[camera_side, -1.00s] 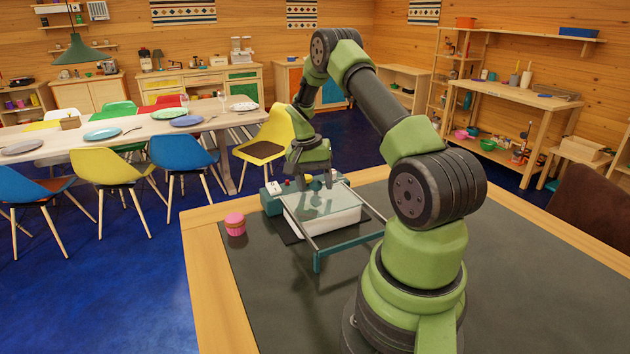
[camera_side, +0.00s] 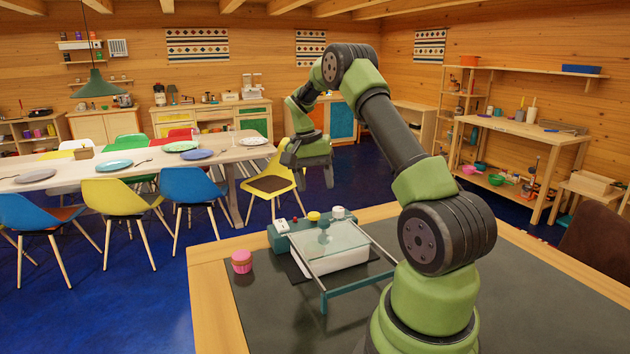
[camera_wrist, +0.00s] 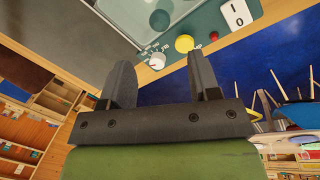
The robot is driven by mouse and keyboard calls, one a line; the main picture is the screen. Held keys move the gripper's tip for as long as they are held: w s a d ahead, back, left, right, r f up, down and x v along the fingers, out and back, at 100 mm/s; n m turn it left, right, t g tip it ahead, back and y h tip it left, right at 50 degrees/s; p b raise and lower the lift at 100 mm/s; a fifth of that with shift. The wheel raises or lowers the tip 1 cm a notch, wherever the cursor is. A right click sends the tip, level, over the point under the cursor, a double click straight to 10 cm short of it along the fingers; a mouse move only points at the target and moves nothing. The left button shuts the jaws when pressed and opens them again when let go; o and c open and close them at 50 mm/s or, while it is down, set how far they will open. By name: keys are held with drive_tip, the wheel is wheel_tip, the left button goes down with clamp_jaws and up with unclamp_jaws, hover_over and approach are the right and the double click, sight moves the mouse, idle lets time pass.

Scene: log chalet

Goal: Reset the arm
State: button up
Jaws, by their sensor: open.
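My gripper (camera_side: 312,180) hangs in the air above and behind the teal machine (camera_side: 338,293), with clear space below it. It is open and empty, its two dark fingers apart. In the wrist view my gripper (camera_wrist: 160,72) shows nothing between the fingers. The machine has a glass plate on rails over a white tray (camera_side: 350,257). A small teal knob-like piece (camera_side: 323,226) shows at the plate. A yellow knob (camera_wrist: 184,43), a white knob (camera_wrist: 157,62), a red button (camera_wrist: 214,36) and a white switch (camera_wrist: 237,13) sit on its panel.
The mat's right side is free. Beyond the wooden table edge (camera_side: 215,300) are colourful chairs and a laid dining table (camera_side: 130,164). Shelves (camera_side: 520,125) stand at the back right.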

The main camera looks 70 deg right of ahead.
drive_tip(key=a+r+n+t, duration=0.55)
drive_tip(key=a+r, duration=0.85)
drive_tip(key=a, duration=0.4)
drive_tip(key=s+a+n+t+y, duration=0.2)
drive_tip(key=s+a+n+t, duration=0.2)
drive_tip(key=s+a, duration=0.7)
drive_tip(key=shift+a+r+n, duration=0.35)
drive_tip(key=shift+a+n, duration=0.55)
drive_tip(key=shift+n, duration=0.15)
